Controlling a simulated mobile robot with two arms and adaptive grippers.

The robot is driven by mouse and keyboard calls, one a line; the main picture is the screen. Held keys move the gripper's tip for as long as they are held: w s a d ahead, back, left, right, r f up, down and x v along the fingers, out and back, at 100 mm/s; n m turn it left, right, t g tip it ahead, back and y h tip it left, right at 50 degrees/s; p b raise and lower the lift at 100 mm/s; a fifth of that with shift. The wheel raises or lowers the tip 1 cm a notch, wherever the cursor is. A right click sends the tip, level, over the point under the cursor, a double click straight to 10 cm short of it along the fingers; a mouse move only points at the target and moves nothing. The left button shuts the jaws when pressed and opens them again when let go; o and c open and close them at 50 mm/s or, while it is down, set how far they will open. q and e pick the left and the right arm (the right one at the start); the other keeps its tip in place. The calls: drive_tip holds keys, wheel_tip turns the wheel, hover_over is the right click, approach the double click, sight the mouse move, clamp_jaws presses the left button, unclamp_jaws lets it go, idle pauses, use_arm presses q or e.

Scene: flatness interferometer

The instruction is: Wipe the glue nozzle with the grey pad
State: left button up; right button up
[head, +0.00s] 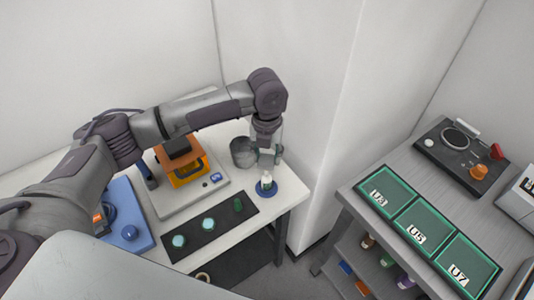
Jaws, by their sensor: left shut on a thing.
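The glue bottle (266,183), small and pale, stands upright on a round blue base (267,191) near the right end of the white table. My left gripper (268,160) points down right above it and is shut on a small grey piece that looks like the grey pad; the fingers hide most of it. The bottle's nozzle is hidden at the fingertips, and I cannot tell whether the pad touches it. My right gripper is not in view.
A grey cup (243,152) stands just left of the gripper. A black strip (210,226) with several round pieces lies in front. An orange device (183,165) is at left, a blue unit (126,220) further left. Green trays (415,232) lie on the right-hand table.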

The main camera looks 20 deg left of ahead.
use_arm(q)
drive_tip(key=shift+f, duration=0.35)
idle(0.8)
drive_tip(key=shift+a, duration=0.1)
drive_tip(key=shift+a+p, duration=0.3)
drive_tip(key=shift+p, duration=0.1)
drive_tip(key=shift+d, duration=0.15)
drive_tip(key=shift+d+p, duration=0.3)
drive_tip(key=shift+d, duration=0.3)
drive_tip(key=shift+s+a, duration=0.1)
drive_tip(key=shift+a, duration=0.05)
drive_tip(key=shift+a+p, duration=0.45)
drive_tip(key=shift+a, duration=0.15)
drive_tip(key=shift+d, duration=0.2)
